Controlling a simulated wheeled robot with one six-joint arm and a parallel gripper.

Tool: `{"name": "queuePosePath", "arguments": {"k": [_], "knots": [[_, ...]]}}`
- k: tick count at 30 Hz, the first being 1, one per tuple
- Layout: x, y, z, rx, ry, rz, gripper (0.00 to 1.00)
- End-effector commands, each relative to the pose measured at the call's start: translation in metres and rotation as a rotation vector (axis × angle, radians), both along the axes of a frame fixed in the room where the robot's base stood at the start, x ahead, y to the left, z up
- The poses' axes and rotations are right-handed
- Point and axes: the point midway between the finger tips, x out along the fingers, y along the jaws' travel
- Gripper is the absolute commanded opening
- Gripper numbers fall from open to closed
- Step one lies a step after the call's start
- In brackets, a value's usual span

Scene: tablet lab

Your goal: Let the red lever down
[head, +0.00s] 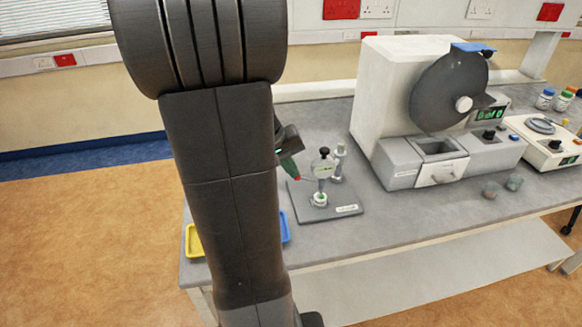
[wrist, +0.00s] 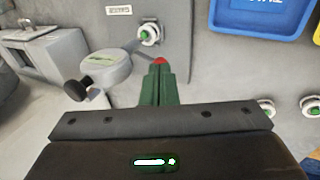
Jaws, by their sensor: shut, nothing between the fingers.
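The red lever tip (wrist: 159,61) shows at the end of my green fingertips in the wrist view, and as a small red end (head: 297,179) in the head view. It belongs to a dial gauge (head: 324,166) standing on a grey base plate (head: 345,210). The gauge head (wrist: 106,72) lies left of my fingers in the wrist view, with a white and green seat (wrist: 149,36) beyond. My gripper (wrist: 158,72) is shut and empty, its tips right at the red lever tip; I cannot tell whether they touch. My fingers partly cover the lever.
A large white machine with a dark disc (head: 449,92) stands right of the gauge. A yellow tray (head: 194,241) and a blue tray (wrist: 258,14) lie on the other side. Two small grey lumps (head: 502,186) lie near the bench's front. Bare bench (head: 400,228) lies between.

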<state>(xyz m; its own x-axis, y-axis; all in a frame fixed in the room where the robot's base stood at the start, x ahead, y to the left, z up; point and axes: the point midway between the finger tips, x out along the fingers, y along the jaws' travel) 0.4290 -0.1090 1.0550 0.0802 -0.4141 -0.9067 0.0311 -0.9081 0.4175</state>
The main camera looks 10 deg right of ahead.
Motion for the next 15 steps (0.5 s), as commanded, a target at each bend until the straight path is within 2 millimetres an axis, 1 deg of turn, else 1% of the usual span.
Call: {"name": "queuePosePath", "arguments": {"k": [8,15], "knots": [[0.0003,0.0031,-0.0058,-0.034,-0.002,0.002,0.00],[0.0000,0.0045,-0.0065,-0.065,-0.002,0.001,0.00]]}}
